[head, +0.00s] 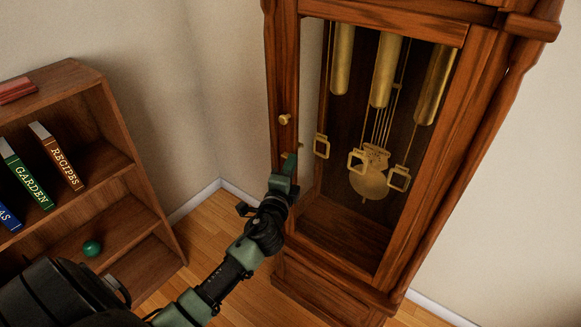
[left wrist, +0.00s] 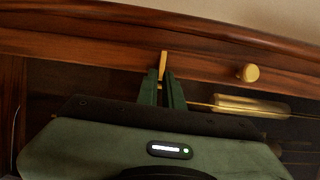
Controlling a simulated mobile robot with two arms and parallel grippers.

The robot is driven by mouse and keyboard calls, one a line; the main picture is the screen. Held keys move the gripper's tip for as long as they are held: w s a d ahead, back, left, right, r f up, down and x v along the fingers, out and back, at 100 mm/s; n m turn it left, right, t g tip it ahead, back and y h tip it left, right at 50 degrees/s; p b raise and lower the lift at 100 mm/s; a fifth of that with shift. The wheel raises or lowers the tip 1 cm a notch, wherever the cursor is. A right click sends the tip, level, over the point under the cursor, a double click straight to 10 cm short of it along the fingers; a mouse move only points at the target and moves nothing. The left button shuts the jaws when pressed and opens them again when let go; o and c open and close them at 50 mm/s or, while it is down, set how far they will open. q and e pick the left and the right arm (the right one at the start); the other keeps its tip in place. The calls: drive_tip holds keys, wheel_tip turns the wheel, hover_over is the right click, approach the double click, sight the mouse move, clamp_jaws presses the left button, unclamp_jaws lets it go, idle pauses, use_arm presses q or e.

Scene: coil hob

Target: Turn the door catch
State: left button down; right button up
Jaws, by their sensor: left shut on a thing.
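The tall wooden clock case (head: 483,150) has a glazed door with a small brass catch (head: 285,155) on its left stile. My left gripper (head: 290,164) is at the catch, and its fingers hide most of it in the head view. In the left wrist view the two green fingers (left wrist: 163,90) are shut on the upright brass catch (left wrist: 163,62). A round brass knob (head: 284,119) sits on the stile above the catch. The knob also shows in the left wrist view (left wrist: 248,72), to the right of the fingers and apart from them. My right gripper is not in view.
Brass weights (head: 385,70) and a pendulum (head: 369,182) hang behind the door glass. A wooden bookshelf (head: 103,120) with several books and a green ball (head: 92,248) stands at the left. Bare wooden floor (head: 205,222) lies between the shelf and the clock.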

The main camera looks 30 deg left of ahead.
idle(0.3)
use_arm(q)
drive_tip(key=c, duration=1.6)
unclamp_jaws()
drive_tip(key=shift+o, duration=0.2)
drive_tip(key=v, duration=0.7)
drive_tip(key=shift+s+d, duration=0.15)
drive_tip(key=shift+s, duration=0.2)
drive_tip(key=shift+f, duration=0.1)
